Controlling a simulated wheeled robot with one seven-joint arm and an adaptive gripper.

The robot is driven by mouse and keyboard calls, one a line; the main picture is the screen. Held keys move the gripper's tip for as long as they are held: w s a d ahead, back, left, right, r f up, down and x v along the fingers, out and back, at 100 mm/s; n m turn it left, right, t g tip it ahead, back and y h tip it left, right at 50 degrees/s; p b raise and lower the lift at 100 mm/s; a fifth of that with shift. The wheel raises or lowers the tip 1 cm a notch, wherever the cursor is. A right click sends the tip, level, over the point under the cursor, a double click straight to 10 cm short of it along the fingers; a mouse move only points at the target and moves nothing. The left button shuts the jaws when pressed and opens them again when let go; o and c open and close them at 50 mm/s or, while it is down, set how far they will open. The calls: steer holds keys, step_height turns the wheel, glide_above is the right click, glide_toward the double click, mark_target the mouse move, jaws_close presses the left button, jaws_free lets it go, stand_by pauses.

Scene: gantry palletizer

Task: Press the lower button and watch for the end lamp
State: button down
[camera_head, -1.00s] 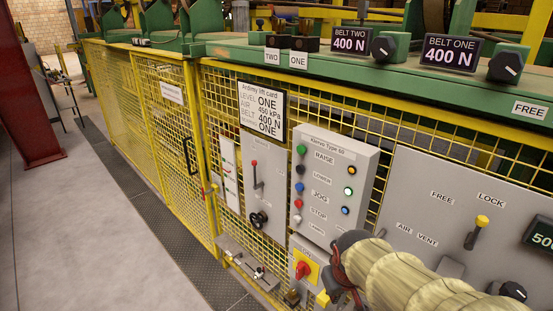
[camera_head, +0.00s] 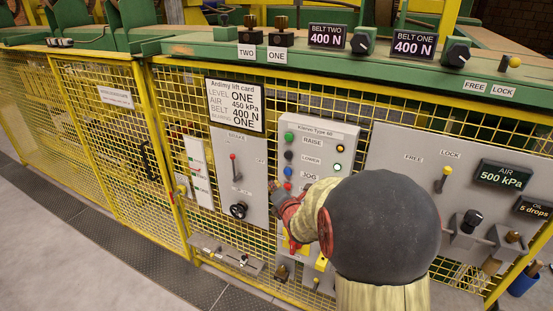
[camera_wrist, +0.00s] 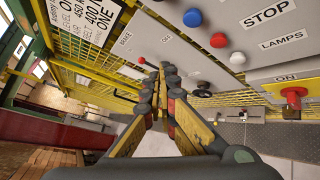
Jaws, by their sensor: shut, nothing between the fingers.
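The grey control box (camera_head: 320,130) hangs on the yellow mesh fence. Its left column has a green button (camera_head: 289,137) by RAISE, a black button (camera_head: 288,155) by LOWER, a blue button (camera_head: 288,171) by JOG and a red one. My arm hides the box's lower right. My gripper (camera_head: 276,189) is shut and empty, left of the lower buttons. In the wrist view its fingertips (camera_wrist: 168,68) are apart from the blue (camera_wrist: 192,17) and red (camera_wrist: 219,40) buttons; the black button is out of that view.
A grey panel with a red-knobbed lever (camera_head: 233,157) is left of the box. A red switch (camera_wrist: 293,92) is below it. A panel on the right has a yellow-knobbed lever (camera_head: 447,171) and a 500 kPa air display (camera_head: 503,175). The floor at left is clear.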

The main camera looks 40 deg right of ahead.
mark_target(288, 156)
steer(key=r+n, duration=0.1)
steer(key=n, duration=0.1)
steer(key=r+n+t, duration=0.1)
steer(key=r, duration=0.1)
steer(key=shift+w+n, duration=0.35)
steer(key=shift+n, duration=0.05)
steer(key=w+d+p, duration=0.1)
steer(key=w+d, duration=0.2)
steer(key=d, duration=0.5)
steer(key=shift+w+p, duration=0.2)
steer(key=shift+p, duration=0.2)
steer(key=shift+w+d+f+b, duration=0.1)
steer(key=shift+d+b, duration=0.25)
steer(key=shift+b, duration=0.35)
stand_by(0.7)
